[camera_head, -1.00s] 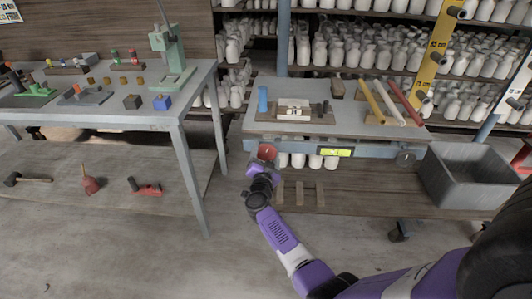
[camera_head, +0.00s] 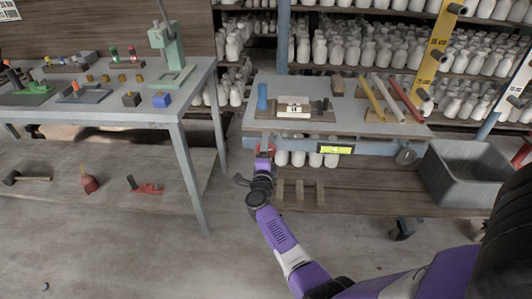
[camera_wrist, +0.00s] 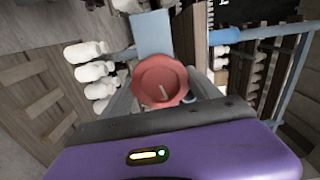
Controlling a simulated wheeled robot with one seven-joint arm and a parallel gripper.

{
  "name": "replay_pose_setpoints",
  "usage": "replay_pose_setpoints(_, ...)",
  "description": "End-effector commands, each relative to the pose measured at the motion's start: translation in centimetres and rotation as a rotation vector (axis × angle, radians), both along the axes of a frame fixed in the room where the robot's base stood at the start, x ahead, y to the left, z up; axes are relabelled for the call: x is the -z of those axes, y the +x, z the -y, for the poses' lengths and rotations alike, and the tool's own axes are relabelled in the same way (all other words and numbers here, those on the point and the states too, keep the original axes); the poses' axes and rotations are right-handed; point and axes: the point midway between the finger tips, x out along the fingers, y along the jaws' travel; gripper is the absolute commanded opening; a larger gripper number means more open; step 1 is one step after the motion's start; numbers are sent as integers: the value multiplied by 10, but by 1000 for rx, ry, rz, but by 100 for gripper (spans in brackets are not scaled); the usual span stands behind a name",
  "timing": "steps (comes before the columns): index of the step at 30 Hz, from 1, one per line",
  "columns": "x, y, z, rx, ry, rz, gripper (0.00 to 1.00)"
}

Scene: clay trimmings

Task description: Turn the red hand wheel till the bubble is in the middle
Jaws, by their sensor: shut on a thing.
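The red hand wheel (camera_wrist: 160,82) fills the middle of the wrist view, with a pale line mark on its face. In the head view the wheel (camera_head: 266,148) is mostly hidden behind my gripper, on the front left of the bench. My gripper (camera_head: 264,158) is shut on the wheel, with a finger on either side of its rim. The level vial (camera_head: 335,150) is a bright yellow-green strip on the bench's front edge, right of the wheel. The bubble is too small to place with certainty.
The grey bench top (camera_head: 350,112) holds a blue cylinder (camera_head: 262,97), a small white block (camera_head: 294,106) and coloured tubes. A grey bin (camera_head: 468,172) stands right. A second table (camera_head: 110,115) stands left. Bottles (camera_head: 298,158) sit below the bench.

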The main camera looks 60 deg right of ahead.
Motion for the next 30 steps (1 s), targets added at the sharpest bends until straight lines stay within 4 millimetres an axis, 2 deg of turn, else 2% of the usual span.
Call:
replay_pose_setpoints(6, 3, 0, -1, -2, 71, 166, 31)
replay_pose_setpoints(15, 3, -1, -1, 0, 137, 325, 31)
replay_pose_setpoints(30, 3, -1, -1, 1, 167, 394, 31)
